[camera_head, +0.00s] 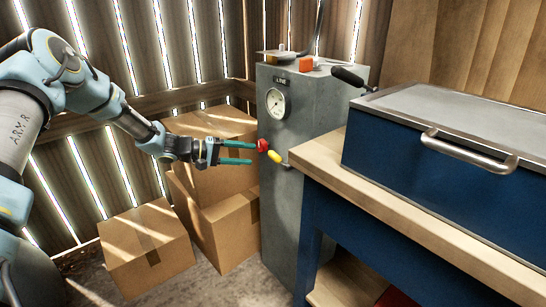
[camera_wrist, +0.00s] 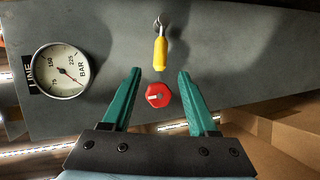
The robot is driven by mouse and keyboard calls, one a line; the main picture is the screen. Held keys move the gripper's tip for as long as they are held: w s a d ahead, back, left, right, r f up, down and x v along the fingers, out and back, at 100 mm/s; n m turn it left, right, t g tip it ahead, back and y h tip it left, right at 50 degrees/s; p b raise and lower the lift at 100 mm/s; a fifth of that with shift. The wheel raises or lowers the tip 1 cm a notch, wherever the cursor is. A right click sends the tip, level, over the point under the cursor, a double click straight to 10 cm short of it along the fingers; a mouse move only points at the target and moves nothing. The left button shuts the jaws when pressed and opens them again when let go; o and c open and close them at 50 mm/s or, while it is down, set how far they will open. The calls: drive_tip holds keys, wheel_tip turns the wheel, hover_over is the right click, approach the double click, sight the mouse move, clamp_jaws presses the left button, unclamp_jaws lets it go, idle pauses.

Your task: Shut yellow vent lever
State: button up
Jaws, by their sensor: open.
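The yellow vent lever (camera_head: 274,157) is on the front of the grey compressor cabinet (camera_head: 283,210), just beyond a red knob (camera_head: 262,145). In the wrist view the yellow lever (camera_wrist: 160,53) hangs from a small metal fitting, with its free end towards the red knob (camera_wrist: 158,95). My gripper (camera_head: 252,153) has two green fingers pointing at the cabinet front. In the wrist view my gripper (camera_wrist: 159,72) is open and empty, its fingers on either side of the red knob. The yellow lever lies around and beyond the fingertip line. Contact with the knob cannot be told.
A pressure gauge (camera_wrist: 61,71) is on the cabinet, also seen in the head view (camera_head: 277,104). A wooden bench (camera_head: 330,160) with a blue chest (camera_head: 440,165) stands right of the cabinet. Cardboard boxes (camera_head: 148,246) stand below my arm.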

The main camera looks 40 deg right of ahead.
sight(270, 156)
drive_tip(key=p+x, duration=0.1)
drive_tip(key=x, duration=0.7)
clamp_jaws()
idle(0.4)
drive_tip(key=shift+f, duration=0.1)
idle(0.8)
